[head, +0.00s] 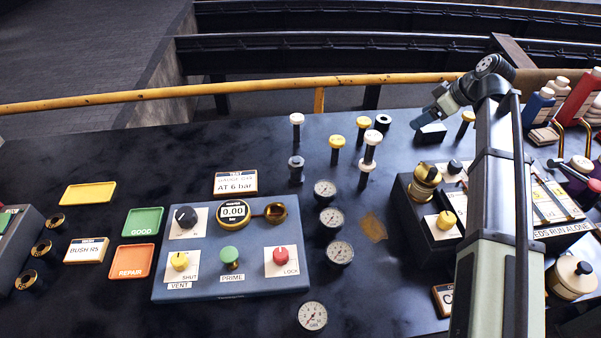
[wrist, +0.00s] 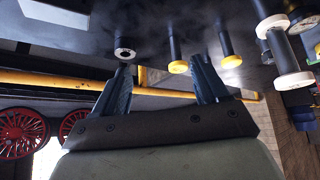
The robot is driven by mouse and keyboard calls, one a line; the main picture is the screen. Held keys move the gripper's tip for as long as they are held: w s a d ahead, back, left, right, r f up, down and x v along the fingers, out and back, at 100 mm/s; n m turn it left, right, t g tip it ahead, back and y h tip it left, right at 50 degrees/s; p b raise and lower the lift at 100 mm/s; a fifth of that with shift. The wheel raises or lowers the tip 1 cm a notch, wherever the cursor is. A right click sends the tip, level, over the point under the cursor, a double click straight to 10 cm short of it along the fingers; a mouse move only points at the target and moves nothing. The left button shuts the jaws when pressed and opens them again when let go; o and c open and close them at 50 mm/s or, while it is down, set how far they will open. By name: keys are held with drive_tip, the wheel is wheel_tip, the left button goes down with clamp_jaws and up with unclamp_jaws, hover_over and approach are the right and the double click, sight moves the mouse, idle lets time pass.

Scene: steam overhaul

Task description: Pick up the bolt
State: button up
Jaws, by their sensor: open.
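Several dark-shanked bolts stand head up on the dark bench in the head view. The task does not say which one is meant. My gripper (head: 420,122) is right of this group, low over the bench by a dark block (head: 431,133). In the wrist view my gripper (wrist: 160,78) is open with nothing between its fingers. Yellow-headed bolts (wrist: 178,66) (wrist: 231,61) and white-headed bolts (wrist: 272,24) (wrist: 293,80) appear beyond it.
A dark ring-topped piece (head: 382,122) stands among the bolts. Several gauges (head: 331,217) lie in front of them. A blue test panel (head: 230,260) is left. A machine with a brass knob (head: 427,173) stands right. A yellow rail (head: 230,88) runs along the back.

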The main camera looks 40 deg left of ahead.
drive_tip(key=s+a+g+h, duration=0.1)
drive_tip(key=s+a+h, duration=0.2)
drive_tip(key=s+a, duration=1)
drive_tip(key=h, duration=0.4)
approach(297, 169)
drive_tip(key=shift+w+a+r+m+t, duration=0.2)
drive_tip(key=shift+w+r+m+t, duration=0.15)
drive_tip(key=shift+w+r, duration=0.3)
drive_tip(key=shift+f, duration=0.35)
wheel_tip(297, 169, down, 7)
drive_tip(key=shift+f, duration=0.15)
drive_tip(key=shift+s+a+f, duration=0.1)
drive_tip(key=shift+a+f, duration=0.1)
drive_tip(key=shift+f, duration=1.15)
drive_tip(key=shift+a+f, duration=0.15)
drive_tip(key=shift+f, duration=1.25)
clamp_jaws()
